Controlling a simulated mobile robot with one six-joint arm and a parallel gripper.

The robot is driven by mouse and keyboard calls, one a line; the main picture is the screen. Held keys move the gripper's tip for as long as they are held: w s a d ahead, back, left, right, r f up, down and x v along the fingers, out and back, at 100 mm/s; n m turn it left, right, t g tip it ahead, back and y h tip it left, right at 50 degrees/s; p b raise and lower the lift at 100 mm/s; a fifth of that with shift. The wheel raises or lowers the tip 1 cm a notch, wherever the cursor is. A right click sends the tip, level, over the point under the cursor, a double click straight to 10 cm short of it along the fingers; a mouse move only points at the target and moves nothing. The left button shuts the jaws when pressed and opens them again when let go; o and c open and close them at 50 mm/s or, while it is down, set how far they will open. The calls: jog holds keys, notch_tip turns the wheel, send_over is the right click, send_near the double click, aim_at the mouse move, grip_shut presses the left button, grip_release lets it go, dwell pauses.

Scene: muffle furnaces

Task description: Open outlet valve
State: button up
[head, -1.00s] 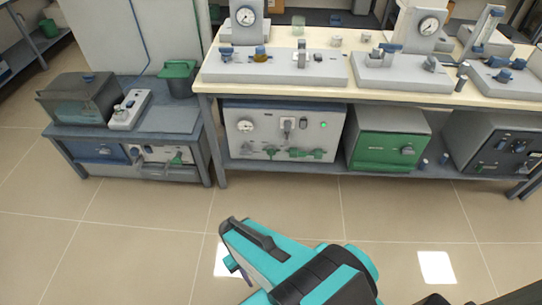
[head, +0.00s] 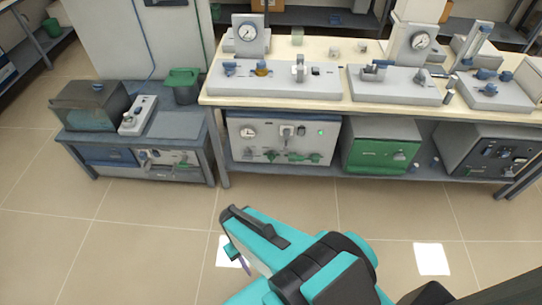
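Several valve-like fittings show, and I cannot tell which one is the outlet valve. Green valve fittings (head: 292,157) sit low on the front of a grey unit (head: 262,139) under the bench. Blue-handled fittings (head: 374,65) stand on the grey bases on the bench top. My gripper (head: 238,240) is at the end of my teal and black arm, over open floor in front of the bench and apart from every fitting. Its fingers are seen from above and partly hidden, so I cannot tell whether it is open or shut.
A long bench (head: 345,104) carries units with round gauges (head: 248,33). A green-fronted box (head: 380,152) and a dark-panelled box (head: 485,150) stand on its lower shelf. A low table (head: 165,125) with a dark tank (head: 92,105) is at the left. The tiled floor in front is clear.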

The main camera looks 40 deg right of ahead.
jog(key=shift+r+p, duration=1.2)
jog(key=shift+r, duration=0.6)
jog(key=shift+s, duration=0.15)
